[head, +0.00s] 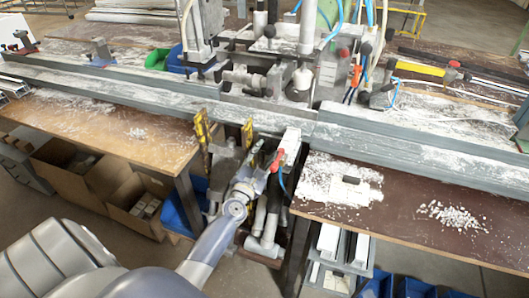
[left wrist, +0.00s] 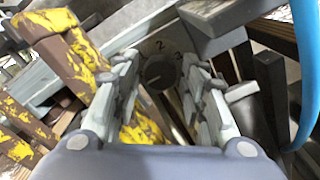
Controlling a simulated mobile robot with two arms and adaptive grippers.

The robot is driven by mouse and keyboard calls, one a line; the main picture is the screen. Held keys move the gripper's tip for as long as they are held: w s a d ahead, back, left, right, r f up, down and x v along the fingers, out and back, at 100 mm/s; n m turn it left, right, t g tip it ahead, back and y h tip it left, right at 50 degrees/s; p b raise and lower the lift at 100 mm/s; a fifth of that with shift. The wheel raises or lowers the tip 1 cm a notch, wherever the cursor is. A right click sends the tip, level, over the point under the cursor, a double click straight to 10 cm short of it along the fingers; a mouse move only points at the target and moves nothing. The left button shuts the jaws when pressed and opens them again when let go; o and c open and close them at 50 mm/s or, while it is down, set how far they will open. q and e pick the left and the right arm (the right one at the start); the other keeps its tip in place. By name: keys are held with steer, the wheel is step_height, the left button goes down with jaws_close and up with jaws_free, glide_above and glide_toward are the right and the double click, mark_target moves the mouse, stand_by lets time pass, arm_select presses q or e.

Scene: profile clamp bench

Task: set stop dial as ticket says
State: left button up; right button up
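The stop dial (left wrist: 160,71) is a dark round knob on a grey plate. The numerals 2 and 3 show above it and at its upper right. A pale mark shows on its face, but I cannot tell which number it points to. My left gripper (left wrist: 161,66) is open, its two fingers reaching toward the dial from either side, with gaps visible. I cannot tell how far the tips are from it in depth. In the head view my left gripper (head: 257,160) is low in front of the bench; the dial is not distinguishable there. I cannot make out a ticket. My right gripper is out of view.
Yellow-and-brown worn posts (head: 202,130) stand left of the gripper. A red lever (head: 277,161) is close on its right. A blue hose (left wrist: 307,70) runs along the wrist view's right edge. Long grey rails (head: 110,95) cross the bench behind.

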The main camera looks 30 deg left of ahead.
arm_select(q)
steer(key=shift+w+a, duration=0.1)
steer(key=shift+w, duration=0.45)
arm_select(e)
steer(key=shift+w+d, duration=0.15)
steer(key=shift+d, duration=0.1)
arm_select(q)
steer(key=c, duration=0.7)
steer(key=shift+c, duration=0.4)
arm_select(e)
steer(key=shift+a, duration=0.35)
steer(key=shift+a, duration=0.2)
